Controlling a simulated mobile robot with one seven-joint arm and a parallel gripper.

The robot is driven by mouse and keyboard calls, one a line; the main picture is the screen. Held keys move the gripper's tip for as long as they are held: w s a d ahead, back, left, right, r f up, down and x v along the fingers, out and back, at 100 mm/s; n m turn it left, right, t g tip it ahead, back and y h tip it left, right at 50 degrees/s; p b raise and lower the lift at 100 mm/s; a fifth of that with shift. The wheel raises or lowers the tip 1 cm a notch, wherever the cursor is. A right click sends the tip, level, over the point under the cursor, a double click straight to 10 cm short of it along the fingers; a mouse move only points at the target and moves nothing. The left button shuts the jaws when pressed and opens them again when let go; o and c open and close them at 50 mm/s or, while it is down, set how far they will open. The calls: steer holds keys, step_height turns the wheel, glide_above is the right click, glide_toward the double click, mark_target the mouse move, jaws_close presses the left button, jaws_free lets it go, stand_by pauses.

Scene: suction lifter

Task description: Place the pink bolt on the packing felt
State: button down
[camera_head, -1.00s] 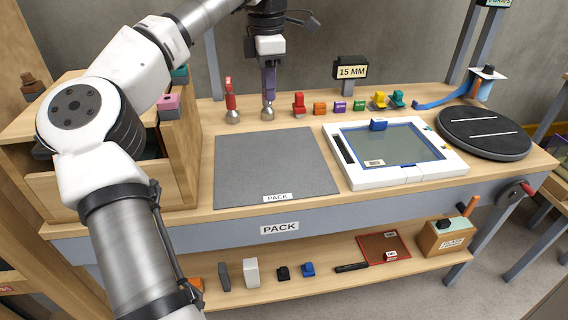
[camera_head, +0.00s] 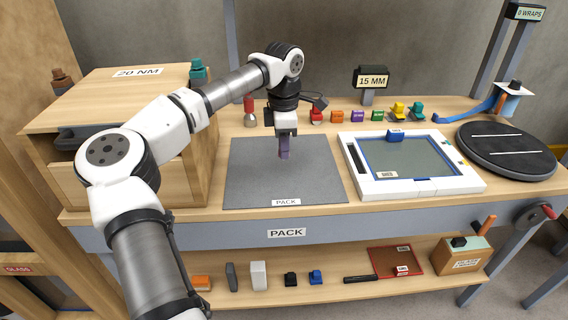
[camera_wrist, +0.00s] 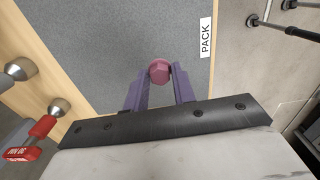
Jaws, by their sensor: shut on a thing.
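The pink bolt (camera_wrist: 160,72) shows its hexagonal head between the two purple fingers in the wrist view. My gripper (camera_head: 284,156) is shut on it, with its fingers pointing down over the packing felt. In the head view the bolt itself cannot be made out at the fingertips. The packing felt (camera_head: 250,187) is a grey square mat with a PACK label, lying flat on the bench; it also fills the background behind the bolt in the wrist view (camera_wrist: 120,40). I cannot tell whether the bolt touches the felt.
A red-handled tool with a steel ball base (camera_head: 250,120) stands behind the felt. A white framed tray (camera_head: 420,187) lies to its right, then a black turntable (camera_head: 506,150). A wooden drawer cabinet (camera_head: 190,165) stands left. Small coloured blocks line the back. The felt around my gripper is clear.

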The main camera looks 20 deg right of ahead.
steer(key=shift+f+p, duration=0.4)
steer(key=shift+f, duration=2.9)
steer(key=shift+f, duration=0.2)
steer(key=c, duration=1.1)
jaws_free()
steer(key=shift+c, duration=0.2)
steer(key=shift+r, duration=0.1)
